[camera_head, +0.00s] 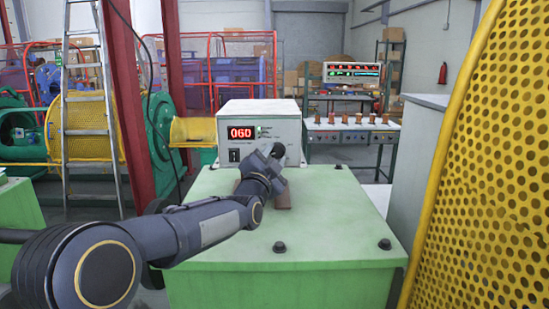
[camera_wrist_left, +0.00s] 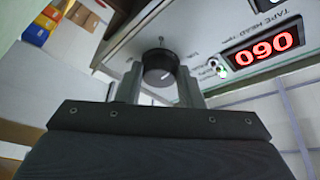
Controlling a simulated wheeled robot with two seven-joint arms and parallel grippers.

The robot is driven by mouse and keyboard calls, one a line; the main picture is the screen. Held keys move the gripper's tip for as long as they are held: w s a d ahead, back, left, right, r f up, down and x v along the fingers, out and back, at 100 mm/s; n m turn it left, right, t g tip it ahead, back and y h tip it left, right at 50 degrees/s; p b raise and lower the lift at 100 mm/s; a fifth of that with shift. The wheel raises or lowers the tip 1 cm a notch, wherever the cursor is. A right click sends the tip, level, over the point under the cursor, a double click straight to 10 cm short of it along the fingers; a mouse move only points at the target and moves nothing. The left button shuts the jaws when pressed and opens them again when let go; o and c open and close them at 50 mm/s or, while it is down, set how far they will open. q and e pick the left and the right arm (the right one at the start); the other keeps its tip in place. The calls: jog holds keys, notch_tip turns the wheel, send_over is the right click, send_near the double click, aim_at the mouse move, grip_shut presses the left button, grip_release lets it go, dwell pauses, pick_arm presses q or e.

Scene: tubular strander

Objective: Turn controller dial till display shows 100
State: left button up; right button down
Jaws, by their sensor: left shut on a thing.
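The controller (camera_head: 259,112) is a pale box on a green cabinet top. Its red display (camera_head: 241,132) reads 060 in the head view. In the left wrist view the same display (camera_wrist_left: 261,45) appears upside down, to the right of the dial. The dial (camera_wrist_left: 160,68) is a dark round knob with a white mark, between my left fingers. My left gripper (camera_wrist_left: 160,84) is shut on the dial, with one finger on each side. My right gripper is not in view.
The green cabinet top (camera_head: 325,225) has several dark bolts and a small brown piece (camera_head: 283,196) under my wrist. A yellow perforated guard (camera_head: 490,150) stands close at right. A red post (camera_head: 127,95) and a ladder (camera_head: 90,110) stand at left.

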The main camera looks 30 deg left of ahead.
pick_arm(q)
jog(key=m, duration=0.2)
jog(key=m+g+h+p, duration=0.1)
jog(key=m, duration=0.1)
jog(key=m+g, duration=0.1)
jog(key=m, duration=0.1)
jog(key=shift+r+h+p, duration=0.25)
jog(key=shift+h+p, duration=0.05)
dwell(0.3)
jog(key=o, duration=1)
jog(key=shift+s, duration=0.1)
jog(key=shift+s+d+f, duration=0.1)
jog(key=shift+s+d, duration=0.1)
jog(key=shift+s, duration=1.1)
jog(key=shift+s+d, duration=0.15)
jog(key=shift+s, duration=1.1)
jog(key=shift+s+d+f, duration=0.1)
jog(key=shift+s+d, duration=0.1)
jog(key=shift+s, duration=1.1)
